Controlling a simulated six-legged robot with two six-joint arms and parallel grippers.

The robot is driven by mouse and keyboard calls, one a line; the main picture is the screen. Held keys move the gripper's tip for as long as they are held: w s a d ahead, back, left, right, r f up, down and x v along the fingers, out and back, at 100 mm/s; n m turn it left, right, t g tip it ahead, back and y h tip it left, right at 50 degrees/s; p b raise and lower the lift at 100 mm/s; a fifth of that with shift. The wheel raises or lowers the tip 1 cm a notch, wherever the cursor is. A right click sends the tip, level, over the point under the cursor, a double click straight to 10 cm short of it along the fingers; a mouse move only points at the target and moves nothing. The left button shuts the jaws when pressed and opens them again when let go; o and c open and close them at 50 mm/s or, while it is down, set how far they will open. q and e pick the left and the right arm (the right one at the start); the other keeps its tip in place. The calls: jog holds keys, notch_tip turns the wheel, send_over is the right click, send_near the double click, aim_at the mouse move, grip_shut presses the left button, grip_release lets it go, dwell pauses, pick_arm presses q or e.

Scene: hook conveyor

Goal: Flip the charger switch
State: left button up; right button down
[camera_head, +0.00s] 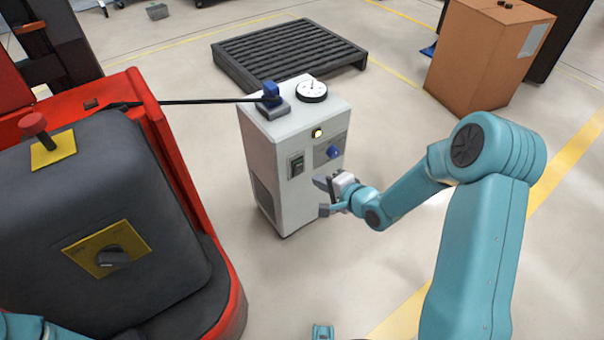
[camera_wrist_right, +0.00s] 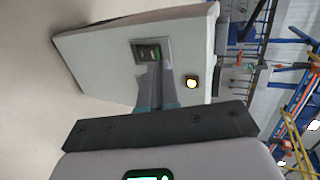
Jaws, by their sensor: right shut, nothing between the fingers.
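The charger (camera_head: 262,160) is a white-grey box standing on the floor in the middle of the head view. Its switch (camera_head: 297,165), a dark plate with a green part, is on the front face at upper left. The switch also shows in the right wrist view (camera_wrist_right: 149,48). My right gripper (camera_head: 319,184) is shut and empty, in front of the charger, a little right of and below the switch. In the right wrist view its closed fingers (camera_wrist_right: 153,84) point at the switch and overlap its lower edge; contact cannot be told. My left gripper is not in view.
A lit lamp (camera_head: 317,133), a blue knob (camera_head: 333,152), a round gauge (camera_head: 312,90) and a blue plug (camera_head: 271,92) are on the charger. A black cable (camera_head: 200,101) runs left to a red and grey vehicle (camera_head: 165,150). A pallet (camera_head: 290,52) and brown box (camera_head: 475,60) stand behind.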

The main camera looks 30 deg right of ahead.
jog(key=shift+m+h, duration=0.3)
jog(key=shift+h, duration=0.2)
jog(key=d+f+b, duration=0.2)
jog(key=f, duration=0.1)
jog(key=d+f+b, duration=0.1)
jog(key=b, duration=0.1)
jog(key=shift+s+d+f, duration=0.25)
jog(key=shift+s, duration=0.1)
jog(key=shift+w+f, duration=0.1)
